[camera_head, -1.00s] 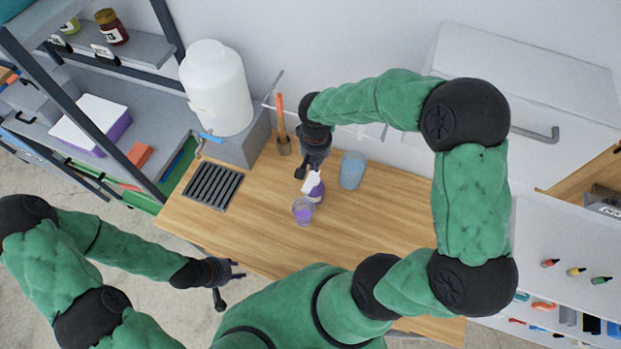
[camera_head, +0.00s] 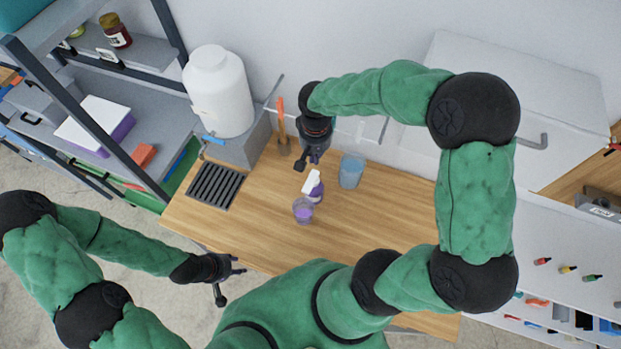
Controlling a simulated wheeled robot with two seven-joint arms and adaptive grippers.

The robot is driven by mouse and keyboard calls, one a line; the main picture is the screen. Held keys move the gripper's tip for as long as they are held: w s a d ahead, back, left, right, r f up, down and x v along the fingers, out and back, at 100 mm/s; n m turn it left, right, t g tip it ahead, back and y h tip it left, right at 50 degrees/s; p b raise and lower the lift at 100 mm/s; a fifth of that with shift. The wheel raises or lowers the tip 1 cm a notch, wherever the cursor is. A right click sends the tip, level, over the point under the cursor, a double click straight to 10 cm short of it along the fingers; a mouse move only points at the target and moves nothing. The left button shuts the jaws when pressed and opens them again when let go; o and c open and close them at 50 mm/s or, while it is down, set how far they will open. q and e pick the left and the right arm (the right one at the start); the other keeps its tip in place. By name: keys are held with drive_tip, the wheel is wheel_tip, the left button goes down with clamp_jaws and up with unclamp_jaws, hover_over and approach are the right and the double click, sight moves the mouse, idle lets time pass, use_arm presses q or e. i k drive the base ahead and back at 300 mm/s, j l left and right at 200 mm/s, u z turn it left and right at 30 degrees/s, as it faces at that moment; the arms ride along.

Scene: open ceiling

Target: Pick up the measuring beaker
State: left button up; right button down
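A clear cup with purple liquid (camera_head: 303,211) stands on the wooden table (camera_head: 250,225). A translucent blue container (camera_head: 350,172) stands further back to its right. Either could be the measuring beaker; I cannot tell which. A small spray bottle (camera_head: 314,187) with a white top and purple body stands just behind the purple cup. My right gripper (camera_head: 309,163) is above and behind the spray bottle, left of the blue container, with its fingers apart and nothing seen between them. My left gripper (camera_head: 231,281) is open and empty, off the table's front left edge.
A large white jug (camera_head: 217,90) stands on a grey block at the back left, beside a dark drain grate (camera_head: 214,186). An orange-handled tool (camera_head: 282,122) stands upright in a holder near the wall. The table's front left is clear.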

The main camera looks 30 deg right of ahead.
sight(303, 208)
drive_tip(key=k+j, duration=0.8)
drive_tip(key=k, duration=0.05)
